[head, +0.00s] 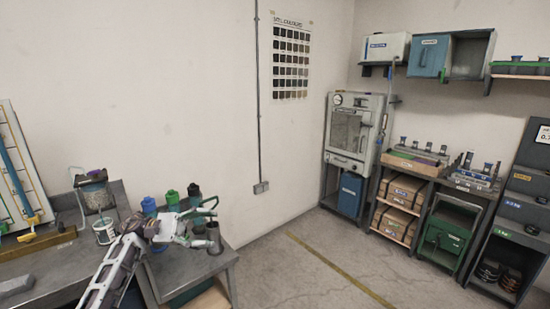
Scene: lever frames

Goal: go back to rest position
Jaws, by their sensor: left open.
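My left arm comes in from the lower left over the grey bench (215,262). My left gripper (207,222) is open at the bench's right part. A grey metal cup (214,240) stands close by the fingers; I cannot tell whether they touch it. A blue-lidded bottle (149,206), a green-lidded bottle (173,198) and a dark bottle (195,194) stand behind the gripper. My right gripper is not in view.
A labelled can (104,231) and a hanging pail (97,192) are left of the gripper. A grey oven-like cabinet (354,135), shelves with boxes (399,192) and a green bin (445,243) line the right wall. The middle floor (300,275) is clear.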

